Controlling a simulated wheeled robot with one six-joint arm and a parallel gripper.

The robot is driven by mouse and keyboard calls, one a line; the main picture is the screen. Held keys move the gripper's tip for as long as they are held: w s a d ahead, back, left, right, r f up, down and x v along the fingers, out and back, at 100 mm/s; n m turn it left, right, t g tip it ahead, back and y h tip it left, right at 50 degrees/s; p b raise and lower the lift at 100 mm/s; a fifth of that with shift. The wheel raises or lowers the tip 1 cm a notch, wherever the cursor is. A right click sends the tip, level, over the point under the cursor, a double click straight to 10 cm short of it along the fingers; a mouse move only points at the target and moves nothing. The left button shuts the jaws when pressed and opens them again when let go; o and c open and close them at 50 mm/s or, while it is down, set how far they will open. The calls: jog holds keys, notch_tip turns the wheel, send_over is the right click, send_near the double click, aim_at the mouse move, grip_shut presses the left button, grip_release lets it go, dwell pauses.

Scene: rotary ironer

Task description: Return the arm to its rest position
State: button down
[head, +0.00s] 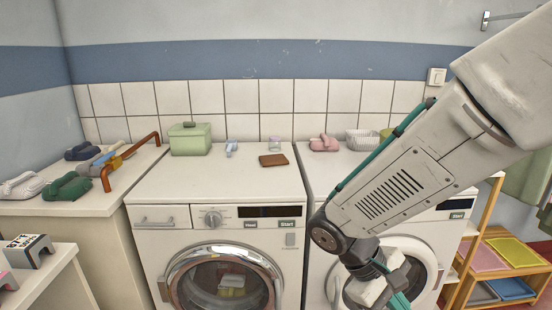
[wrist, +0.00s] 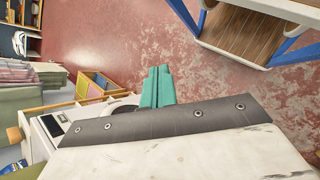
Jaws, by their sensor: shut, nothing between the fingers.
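My arm reaches in from the upper right of the head view and bends down in front of the right washing machine (head: 345,180). My gripper (head: 399,300) hangs at the bottom edge of that view, in front of the machine's round door; its fingertips are partly cut off. In the wrist view my gripper (wrist: 157,86) shows two teal fingers pressed together with nothing between them. Beyond them lies bare reddish floor (wrist: 130,40). The washing machine's door is partly hidden behind my wrist.
The left washing machine (head: 165,190) carries a green box (head: 190,139) and a brown item (head: 273,160). A wooden shelf (head: 482,262) with coloured trays stands at the right. A blue-framed wooden stand (wrist: 245,30) stands on the floor in the wrist view.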

jog(key=s+d+r+m+t+y, duration=0.2)
jog(key=s+r+m+y, duration=0.1)
jog(key=r, duration=0.3)
jog(key=s+d+r+m+t+y, duration=0.2)
jog(key=s+r+m+t+y, duration=0.1)
jog(key=s+r, duration=0.3)
jog(key=shift+s+r+y, duration=0.15)
jog(key=shift+s+y, duration=0.1)
jog(key=shift+y, duration=0.55)
